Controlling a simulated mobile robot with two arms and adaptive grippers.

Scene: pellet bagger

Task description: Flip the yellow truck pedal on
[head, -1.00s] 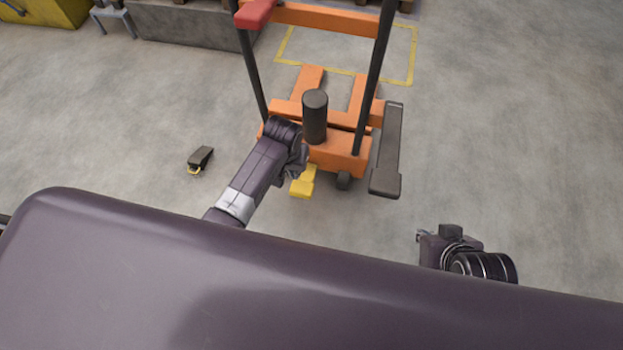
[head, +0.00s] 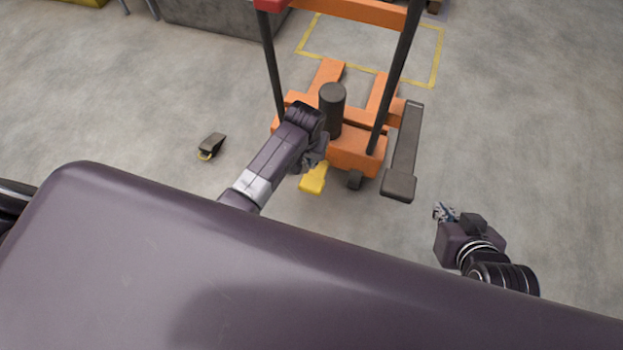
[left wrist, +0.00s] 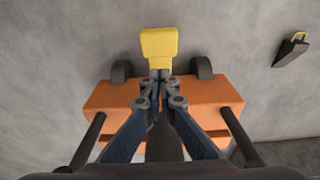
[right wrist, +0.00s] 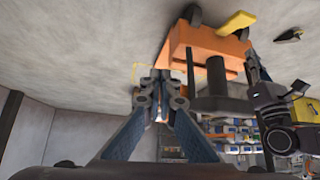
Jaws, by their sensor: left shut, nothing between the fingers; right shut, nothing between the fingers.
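The yellow pedal (head: 313,179) sticks out low from the near side of the orange truck (head: 356,152). My left gripper (head: 318,160) is at the pedal's truck-side end and hides part of it. In the left wrist view, its shut, empty fingertips (left wrist: 160,76) overlap the narrow stem of the pedal (left wrist: 159,44), whose wide plate shows beyond them. I cannot tell whether they touch. My right gripper (head: 439,211) is shut and empty, right of the truck.
The truck has dark uprights, a dark cylinder (head: 332,108) and a long dark part (head: 404,150) on its right. A black wedge with a yellow handle (head: 212,145) lies on the floor at left. A yellow floor outline (head: 436,62) lies behind.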

